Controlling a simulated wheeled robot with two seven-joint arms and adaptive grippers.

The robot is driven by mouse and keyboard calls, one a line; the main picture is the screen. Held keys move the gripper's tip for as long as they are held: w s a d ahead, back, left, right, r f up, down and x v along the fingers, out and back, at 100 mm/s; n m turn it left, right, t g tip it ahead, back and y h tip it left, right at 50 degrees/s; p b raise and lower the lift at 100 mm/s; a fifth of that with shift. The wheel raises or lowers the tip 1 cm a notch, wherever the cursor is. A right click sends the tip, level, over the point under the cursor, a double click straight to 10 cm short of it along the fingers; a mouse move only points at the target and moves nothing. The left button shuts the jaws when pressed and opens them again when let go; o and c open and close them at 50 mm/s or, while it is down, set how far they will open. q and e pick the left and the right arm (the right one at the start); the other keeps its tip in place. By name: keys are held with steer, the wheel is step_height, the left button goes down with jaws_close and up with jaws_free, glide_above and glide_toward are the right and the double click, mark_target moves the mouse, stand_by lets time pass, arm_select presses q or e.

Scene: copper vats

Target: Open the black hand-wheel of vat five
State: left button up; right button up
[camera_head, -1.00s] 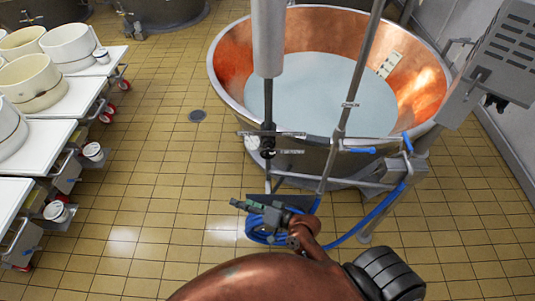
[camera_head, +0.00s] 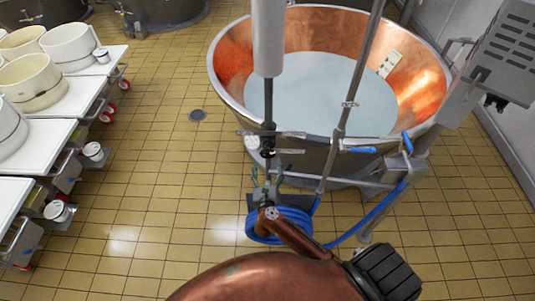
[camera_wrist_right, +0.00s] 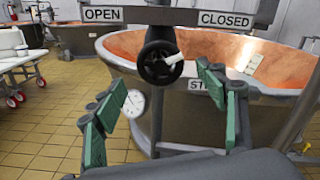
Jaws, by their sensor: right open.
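The black hand-wheel (camera_wrist_right: 160,63) with a pale handle sits in the upper middle of the right wrist view, under a bar with an OPEN label (camera_wrist_right: 102,14) and a CLOSED label (camera_wrist_right: 226,19). In the head view the wheel (camera_head: 267,146) is small and dark, in front of the vat's near rim. My right gripper (camera_head: 267,174) is open just in front of and below the wheel, pointing at it. In the right wrist view its green-padded fingers (camera_wrist_right: 160,82) stand either side of and below the wheel, apart from it. My left gripper is not in view.
The copper vat (camera_head: 228,90) holds pale liquid. A round gauge (camera_wrist_right: 134,103) shows beside the left finger. A blue hose (camera_head: 365,225) is coiled and runs below the wheel. White-topped carts (camera_head: 50,135) with tubs stand at left.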

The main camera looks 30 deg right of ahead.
mark_target(268, 156)
steer(key=x, duration=0.6)
steer(key=shift+w+d+p, duration=0.1)
steer(key=shift+w+p, duration=0.1)
steer(key=shift+p, duration=0.1)
steer(key=shift+c, duration=0.7)
